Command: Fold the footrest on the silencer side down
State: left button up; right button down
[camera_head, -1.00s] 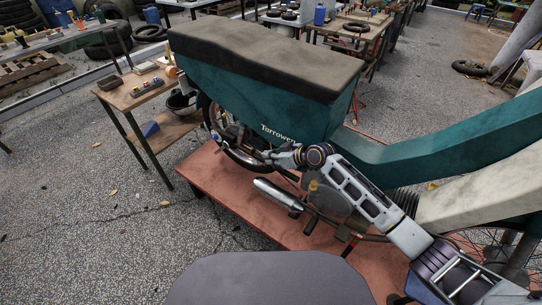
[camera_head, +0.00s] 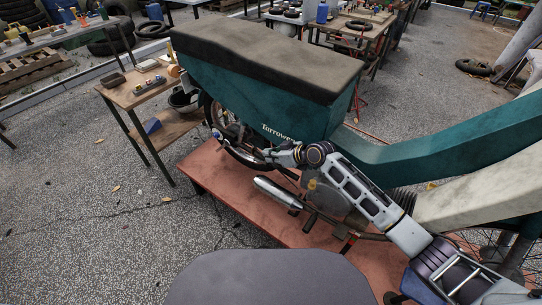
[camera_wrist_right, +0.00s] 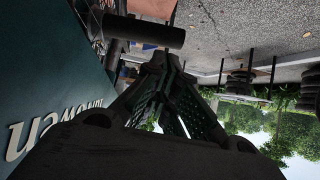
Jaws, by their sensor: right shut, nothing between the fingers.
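A teal motorcycle with a dark seat (camera_head: 270,62) stands on a red platform (camera_head: 205,175). Its silver silencer (camera_head: 277,192) points left, below my right forearm. My right gripper (camera_head: 268,156) is shut and empty, beside the rear wheel (camera_head: 232,145) and above the silencer. In the right wrist view the fingers (camera_wrist_right: 165,64) meet at their tips. A dark cylindrical peg (camera_wrist_right: 145,31), which looks like the footrest, lies just beyond the tips; I cannot tell whether they touch. In the head view I cannot make out the footrest clearly. My left gripper is out of view.
The teal side panel (camera_wrist_right: 45,80) is close on the left of the right wrist view. A small wooden table (camera_head: 135,92) with tools stands left of the motorcycle.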

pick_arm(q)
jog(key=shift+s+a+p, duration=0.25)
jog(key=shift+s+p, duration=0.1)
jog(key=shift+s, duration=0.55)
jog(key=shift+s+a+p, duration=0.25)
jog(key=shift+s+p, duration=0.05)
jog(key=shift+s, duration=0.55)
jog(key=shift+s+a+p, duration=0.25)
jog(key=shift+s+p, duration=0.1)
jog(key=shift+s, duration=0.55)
pick_arm(e)
jog(key=a+r+v, duration=0.1)
jog(key=v, duration=1.1)
jog(key=shift+r, duration=0.25)
jog(key=shift+a, duration=0.15)
